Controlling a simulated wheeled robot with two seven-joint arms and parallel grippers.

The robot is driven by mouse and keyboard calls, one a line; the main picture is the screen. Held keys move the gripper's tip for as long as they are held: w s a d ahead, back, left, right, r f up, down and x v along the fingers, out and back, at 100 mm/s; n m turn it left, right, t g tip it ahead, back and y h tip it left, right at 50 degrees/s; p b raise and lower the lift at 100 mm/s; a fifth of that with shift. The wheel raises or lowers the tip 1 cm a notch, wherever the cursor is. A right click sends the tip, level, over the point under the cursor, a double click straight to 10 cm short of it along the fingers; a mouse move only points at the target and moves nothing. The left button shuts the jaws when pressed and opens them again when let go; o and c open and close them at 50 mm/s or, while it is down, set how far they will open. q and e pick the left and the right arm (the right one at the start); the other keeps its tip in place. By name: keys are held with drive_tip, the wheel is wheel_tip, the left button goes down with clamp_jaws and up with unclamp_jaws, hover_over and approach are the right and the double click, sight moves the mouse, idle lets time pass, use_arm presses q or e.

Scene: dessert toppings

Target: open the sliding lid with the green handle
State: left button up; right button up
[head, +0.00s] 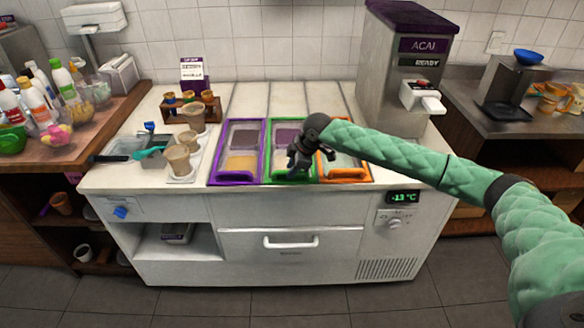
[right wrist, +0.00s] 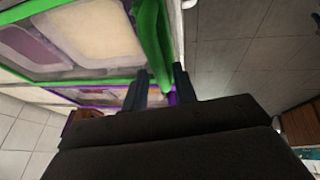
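The green-framed sliding lid (head: 281,123) is the middle of three on the white counter freezer. Its front part is partly hidden by my right gripper in the head view. In the right wrist view the green handle (right wrist: 153,42) runs down toward my right gripper (right wrist: 160,88). The two dark fingers stand apart, one on each side of the handle's end; contact is not clear. In the head view my right gripper (head: 298,160) is low over the front of the green frame. My left gripper is not in view.
A purple-framed lid (head: 213,160) is to the left and an orange-framed lid (head: 346,175) to the right, partly behind my arm. Cups (head: 178,160) stand on a tray at left. The acai machine (head: 392,65) stands at the back right.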

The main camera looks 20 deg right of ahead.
clamp_jaws()
drive_tip(key=shift+w, duration=0.15)
